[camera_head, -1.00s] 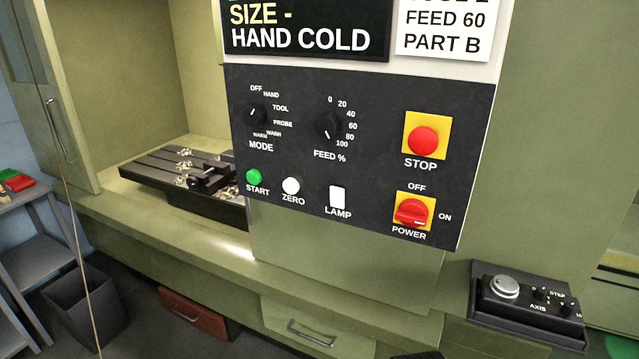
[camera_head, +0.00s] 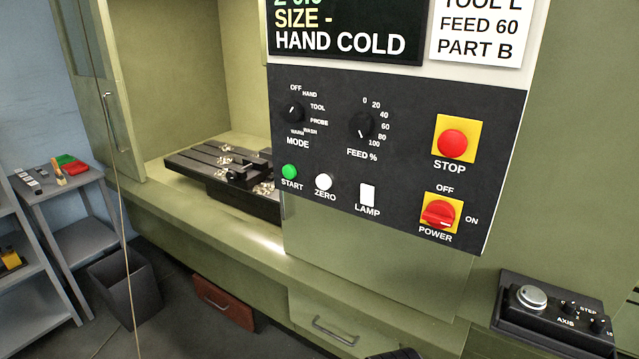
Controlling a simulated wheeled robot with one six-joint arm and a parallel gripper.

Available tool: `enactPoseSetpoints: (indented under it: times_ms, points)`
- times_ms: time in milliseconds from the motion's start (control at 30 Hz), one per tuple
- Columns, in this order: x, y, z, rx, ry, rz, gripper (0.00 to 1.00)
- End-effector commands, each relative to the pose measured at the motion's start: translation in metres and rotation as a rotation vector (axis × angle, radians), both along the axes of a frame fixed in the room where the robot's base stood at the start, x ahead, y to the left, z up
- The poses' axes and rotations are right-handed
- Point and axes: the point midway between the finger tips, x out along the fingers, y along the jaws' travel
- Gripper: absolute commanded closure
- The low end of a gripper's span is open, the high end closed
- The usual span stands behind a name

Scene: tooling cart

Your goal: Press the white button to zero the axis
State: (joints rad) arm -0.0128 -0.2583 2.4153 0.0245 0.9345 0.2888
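The white round button (camera_head: 323,182) labelled ZERO sits low on the dark control panel (camera_head: 410,165), right of the green START button (camera_head: 289,172) and left of the white rectangular LAMP switch (camera_head: 367,195). Nothing covers the white button. The display (camera_head: 350,38) above the panel reads SIZE - and HAND COLD; its top is cut off.
Nearby are the red STOP button (camera_head: 453,144), red POWER knob (camera_head: 439,214), MODE knob (camera_head: 293,112) and FEED knob (camera_head: 361,125). An AXIS box (camera_head: 555,310) sits lower right. A cart (camera_head: 80,190) and dark bin (camera_head: 125,290) stand left. The space before the panel looks clear.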

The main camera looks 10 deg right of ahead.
Motion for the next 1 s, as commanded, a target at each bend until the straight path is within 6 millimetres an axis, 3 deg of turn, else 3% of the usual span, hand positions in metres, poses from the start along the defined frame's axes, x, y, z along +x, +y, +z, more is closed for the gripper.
enactPoseSetpoints:
  times_ms: [600, 1000]
  points:
    - [0.0, 0.0, 0.0, 0.0, 0.0, 0.0, 1.0]
    - [0.0, 0.0, 0.0, 0.0, 0.0, 0.0, 1.0]
